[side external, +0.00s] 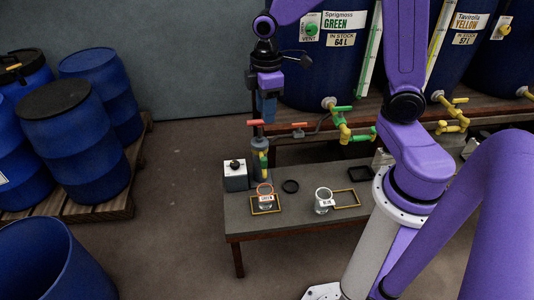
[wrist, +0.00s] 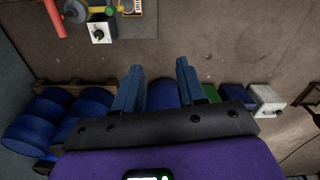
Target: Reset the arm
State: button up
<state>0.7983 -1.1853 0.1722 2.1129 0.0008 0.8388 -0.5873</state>
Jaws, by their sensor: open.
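My gripper (side external: 268,117) hangs in the air above the left end of the low bench, with its blue fingers pointing down in the side external view. It is above and close to the upright tap post with the red handle; the exact gap cannot be told. In the wrist view my gripper (wrist: 159,66) shows two blue fingers spread apart, with nothing between them. My purple arm rises at the right and reaches over the top of the picture.
The bench (side external: 328,226) holds a white box with a black knob (side external: 235,175), a tap post (side external: 259,160) and two labelled glass beakers (side external: 265,198) (side external: 323,200). Vats with taps (side external: 342,125) stand behind. Blue barrels (side external: 72,120) fill the left. Floor between is clear.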

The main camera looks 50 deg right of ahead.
jog(key=s+a+r, duration=0.1)
jog(key=s, duration=0.9)
jog(key=s+a+r+n, duration=0.1)
jog(key=s+a, duration=0.1)
jog(key=s, duration=0.8)
jog(key=shift+s+a+r, duration=0.2)
jog(key=shift+s+a, duration=0.1)
jog(key=shift+s, duration=0.1)
